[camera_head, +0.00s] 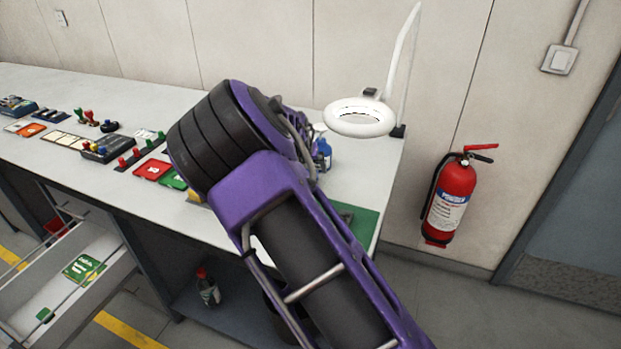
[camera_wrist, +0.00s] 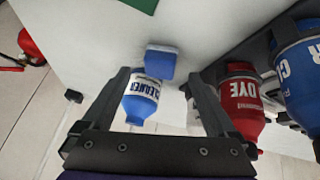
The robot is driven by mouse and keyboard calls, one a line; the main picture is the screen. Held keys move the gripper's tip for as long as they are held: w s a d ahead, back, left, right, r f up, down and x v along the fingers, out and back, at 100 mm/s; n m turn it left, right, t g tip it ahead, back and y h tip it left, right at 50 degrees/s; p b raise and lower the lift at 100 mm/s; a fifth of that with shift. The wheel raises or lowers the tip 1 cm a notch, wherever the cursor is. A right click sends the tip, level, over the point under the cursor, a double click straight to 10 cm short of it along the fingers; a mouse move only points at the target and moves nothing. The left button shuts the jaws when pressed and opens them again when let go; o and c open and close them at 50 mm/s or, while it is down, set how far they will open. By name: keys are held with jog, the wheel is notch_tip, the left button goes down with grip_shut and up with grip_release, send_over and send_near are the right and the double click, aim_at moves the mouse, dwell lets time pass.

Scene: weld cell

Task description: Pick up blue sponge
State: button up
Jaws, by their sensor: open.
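The blue sponge (camera_wrist: 161,62) shows in the wrist view as a small block with a blue face and darker edge, on the pale bench top. My gripper (camera_wrist: 157,78) is open, with its two dark fingers apart; the sponge appears between and just beyond the fingertips. A blue bottle labelled CLEANER (camera_wrist: 142,100) also appears between the fingers, close to the sponge. I cannot tell whether bottle and sponge touch. In the head view my purple arm hides the gripper and the sponge. A blue bottle (camera_head: 323,154) shows beside the arm.
A red DYE bottle (camera_wrist: 241,100) and a larger blue bottle (camera_wrist: 300,75) stand in a black rack near the right finger. A white magnifier lamp (camera_head: 360,118) stands at the bench's right end. A green mat (camera_head: 362,222) lies at its front corner. A fire extinguisher (camera_head: 451,198) hangs beyond.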

jog(key=shift+x, duration=1.45)
jog(key=shift+r, duration=0.1)
grip_shut()
jog(key=shift+r, duration=0.1)
jog(key=shift+r, duration=0.65)
notch_tip(320, 180, up, 2)
jog(key=shift+a+r, duration=0.1)
jog(key=shift+r, duration=0.05)
jog(key=s+a, duration=0.1)
jog(key=s, duration=0.4)
jog(key=s+a, duration=0.2)
jog(key=s, duration=0.4)
jog(key=s+a+p, duration=0.1)
jog(key=s+a, duration=0.1)
jog(key=s, duration=0.4)
jog(key=shift+s, duration=0.1)
